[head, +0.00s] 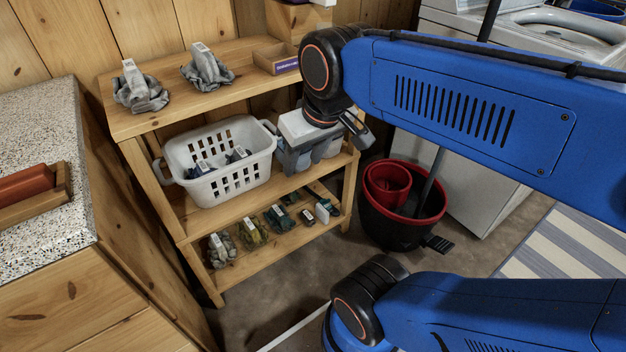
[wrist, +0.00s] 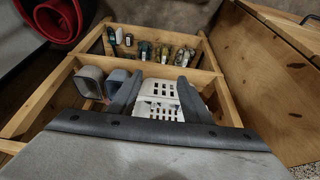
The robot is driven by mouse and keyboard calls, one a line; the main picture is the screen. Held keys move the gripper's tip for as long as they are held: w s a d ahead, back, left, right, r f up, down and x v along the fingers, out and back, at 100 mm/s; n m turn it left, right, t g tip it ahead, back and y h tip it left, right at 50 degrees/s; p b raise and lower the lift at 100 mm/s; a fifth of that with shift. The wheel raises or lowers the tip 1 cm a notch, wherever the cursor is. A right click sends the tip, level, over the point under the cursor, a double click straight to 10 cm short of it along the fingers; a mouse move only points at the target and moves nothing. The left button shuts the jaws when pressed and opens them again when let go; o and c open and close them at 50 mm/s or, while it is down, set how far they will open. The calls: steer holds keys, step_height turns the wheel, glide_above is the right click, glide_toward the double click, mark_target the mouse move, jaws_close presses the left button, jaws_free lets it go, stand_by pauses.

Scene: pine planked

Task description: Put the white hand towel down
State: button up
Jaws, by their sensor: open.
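I cannot single out a plainly white hand towel. Crumpled grey cloth-like bundles with pale tags lie on the top shelf, one at the left (head: 140,90) and one right of it (head: 206,68). Smaller dark items with pale tops sit in the white basket (head: 230,183) on the middle shelf. My gripper (wrist: 158,78) is open, its two dark fingers spread. In the wrist view the basket (wrist: 163,112) shows between and beyond the fingers, and I see nothing held. In the head view the gripper is right of the basket, partly hiding grey containers.
Grey open containers (wrist: 91,82) stand beside the basket. Several small tagged items, including an olive one (head: 252,234), line the bottom shelf. A wooden box (head: 276,58) is on the top shelf. A black bucket with a red rim (head: 400,232) stands on the floor at right.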

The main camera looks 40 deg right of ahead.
steer(key=s+f, duration=0.2)
steer(key=f, duration=0.2)
steer(key=shift+s+d+f, duration=0.15)
steer(key=shift+s+f, duration=0.1)
steer(key=shift+s, duration=0.15)
stand_by(0.9)
